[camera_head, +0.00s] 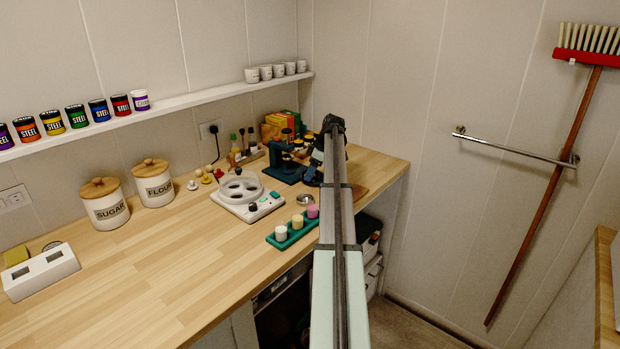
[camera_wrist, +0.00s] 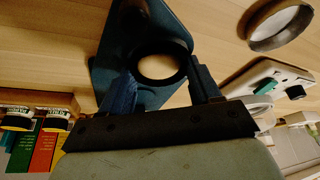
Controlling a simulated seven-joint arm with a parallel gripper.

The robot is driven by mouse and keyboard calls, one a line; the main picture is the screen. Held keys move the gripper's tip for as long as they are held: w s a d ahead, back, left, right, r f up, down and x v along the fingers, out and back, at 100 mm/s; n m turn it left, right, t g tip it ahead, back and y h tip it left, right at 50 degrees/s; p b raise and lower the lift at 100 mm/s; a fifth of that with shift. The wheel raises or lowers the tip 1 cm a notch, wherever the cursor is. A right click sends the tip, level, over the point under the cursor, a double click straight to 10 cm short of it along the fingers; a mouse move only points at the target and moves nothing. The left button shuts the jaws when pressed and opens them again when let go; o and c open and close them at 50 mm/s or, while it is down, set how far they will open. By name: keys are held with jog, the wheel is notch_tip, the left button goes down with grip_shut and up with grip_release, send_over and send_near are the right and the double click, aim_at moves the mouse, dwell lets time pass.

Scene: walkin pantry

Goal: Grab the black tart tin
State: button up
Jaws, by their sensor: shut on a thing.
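In the wrist view, the black tart tin (camera_wrist: 138,66) shows as a round dark rim with a pale, wood-coloured middle. It sits between the two blue fingers of my gripper (camera_wrist: 161,72), which is shut on it. A dark teal stand or base (camera_wrist: 102,68) lies behind the tin in that view; I cannot tell whether the tin touches it. In the head view, my arm reaches to the far right end of the counter and hides the tin and most of my gripper.
A dark blue device (camera_head: 285,165) stands left of my arm on the wooden counter (camera_head: 190,270). A white appliance (camera_head: 250,207) and a green tray (camera_head: 283,240) with coloured cups are nearer. A silver ring-shaped tin (camera_wrist: 280,24) lies close by.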

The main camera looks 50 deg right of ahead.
jog(key=shift+c, duration=1.3)
jog(key=shift+r, duration=0.1)
